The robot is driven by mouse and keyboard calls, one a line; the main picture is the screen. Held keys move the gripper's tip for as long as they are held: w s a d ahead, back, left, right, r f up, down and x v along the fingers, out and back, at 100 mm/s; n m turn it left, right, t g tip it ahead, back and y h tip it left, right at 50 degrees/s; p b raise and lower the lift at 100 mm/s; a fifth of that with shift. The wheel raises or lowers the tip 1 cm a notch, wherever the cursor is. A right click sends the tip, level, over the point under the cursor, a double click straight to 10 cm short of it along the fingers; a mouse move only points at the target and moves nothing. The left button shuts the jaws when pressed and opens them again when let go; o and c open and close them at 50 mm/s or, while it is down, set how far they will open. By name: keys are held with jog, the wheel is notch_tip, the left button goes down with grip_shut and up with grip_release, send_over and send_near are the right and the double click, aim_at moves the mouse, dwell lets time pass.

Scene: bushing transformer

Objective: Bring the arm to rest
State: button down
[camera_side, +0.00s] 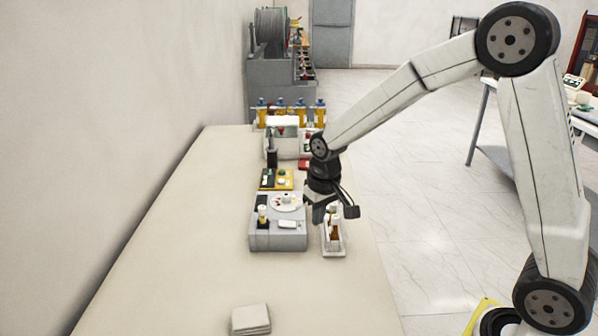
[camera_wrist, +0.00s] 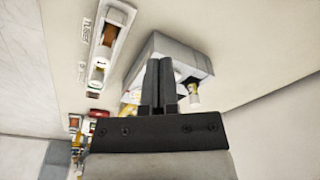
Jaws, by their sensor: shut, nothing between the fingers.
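My gripper (camera_side: 319,212) hangs from my arm at the right side of the table, pointing down. It is above the gap between a grey box-shaped device (camera_side: 277,238) and a white tray (camera_side: 334,250) holding brown and white bottles. In the wrist view my gripper (camera_wrist: 159,62) shows two dark fingers side by side, shut with nothing between them. The grey device (camera_wrist: 150,50) is behind the fingers there and partly hidden by them. The tray (camera_wrist: 127,12) is at the upper left of that view. Whether the fingertips touch anything cannot be told.
The table (camera_side: 180,245) is bare on its left and front parts, except for a stack of pale squares (camera_side: 250,319). A yellow and black device (camera_side: 277,179), a white machine (camera_side: 283,140) and several yellow-blue cylinders (camera_side: 281,113) stand farther back. A wall runs along the left.

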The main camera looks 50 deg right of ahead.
jog(key=s+a+f+n+t, duration=0.1)
jog(key=s+f, duration=0.1)
jog(key=s, duration=1.2)
jog(key=shift+a+f+n, duration=0.2)
jog(key=shift+f+n, duration=0.05)
jog(key=shift+n, duration=0.05)
